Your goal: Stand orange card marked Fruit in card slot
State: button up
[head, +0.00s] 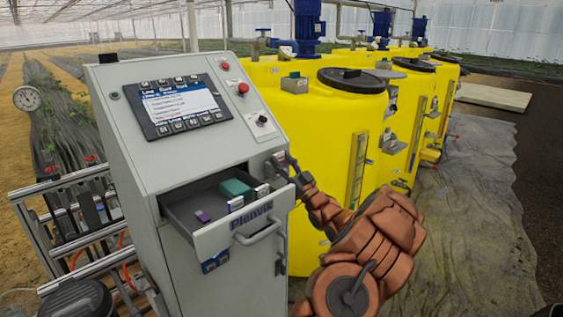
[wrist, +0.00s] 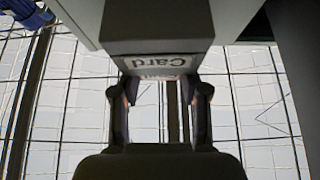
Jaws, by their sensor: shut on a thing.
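The card slot is a grey box labelled Card (wrist: 155,45), close ahead of my gripper in the wrist view. In the head view it is a small grey fitting (head: 276,159) on the right edge of the console. My gripper (wrist: 160,98) is just below the label in the wrist view, its two fingers apart around a thin thing. The orange card itself is mostly hidden; its face and the word Fruit cannot be read. In the head view my gripper (head: 291,168) is beside the slot, small and partly hidden. I cannot tell whether the card touches the slot.
The grey console (head: 150,140) has an open drawer (head: 190,228) holding a green box (head: 235,188), a purple block (head: 202,216) and small pale pieces. Its front handle (head: 258,232) juts out. Yellow tanks (head: 330,130) stand close behind my arm.

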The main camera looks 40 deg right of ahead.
jog(key=shift+f, duration=0.15)
jog(key=o, duration=1.1)
jog(key=shift+a+f, duration=0.1)
jog(key=shift+f, duration=0.1)
jog(key=v, duration=1.1)
jog(key=shift+s, duration=0.5)
